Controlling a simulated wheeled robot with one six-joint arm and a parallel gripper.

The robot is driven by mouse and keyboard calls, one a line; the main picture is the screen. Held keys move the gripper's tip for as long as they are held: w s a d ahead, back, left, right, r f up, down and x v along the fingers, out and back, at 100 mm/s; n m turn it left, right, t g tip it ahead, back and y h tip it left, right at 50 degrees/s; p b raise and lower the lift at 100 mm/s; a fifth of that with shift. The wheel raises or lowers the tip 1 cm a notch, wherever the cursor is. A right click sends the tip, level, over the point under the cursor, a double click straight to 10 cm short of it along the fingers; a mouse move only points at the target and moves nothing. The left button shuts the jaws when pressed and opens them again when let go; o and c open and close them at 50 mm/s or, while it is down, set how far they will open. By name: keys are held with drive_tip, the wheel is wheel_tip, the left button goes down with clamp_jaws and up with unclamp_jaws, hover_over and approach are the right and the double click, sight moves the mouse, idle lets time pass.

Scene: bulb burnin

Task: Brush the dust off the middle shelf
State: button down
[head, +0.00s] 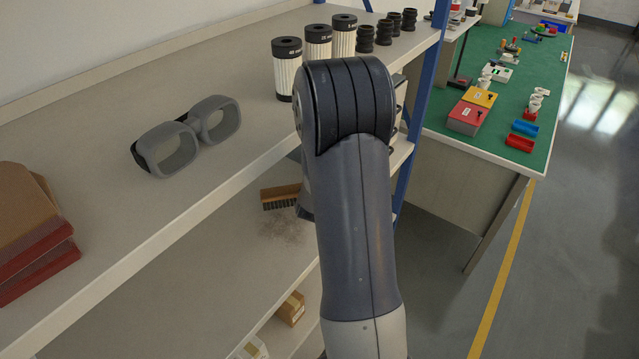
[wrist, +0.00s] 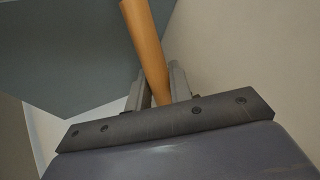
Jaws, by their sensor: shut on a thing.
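A brush (head: 281,196) with a wooden block and dark bristles is at the middle shelf (head: 190,275), just left of my arm. A grey patch of dust (head: 284,229) lies on that shelf in front of the brush. In the wrist view my gripper (wrist: 160,78) is shut on the orange-brown wooden handle of the brush (wrist: 143,35). My arm hides the gripper and the handle in the head view. Whether the bristles touch the shelf I cannot tell.
The top shelf (head: 100,130) overhangs, bearing grey goggles (head: 190,137), red-brown boxes (head: 30,235) and several cylinders (head: 318,42). A blue post (head: 418,95) stands right of my arm. A small cardboard box (head: 291,308) sits lower down. A green-topped bench (head: 500,90) stands at right.

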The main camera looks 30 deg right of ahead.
drive_tip(key=shift+f+b, duration=0.75)
drive_tip(key=shift+f, duration=0.25)
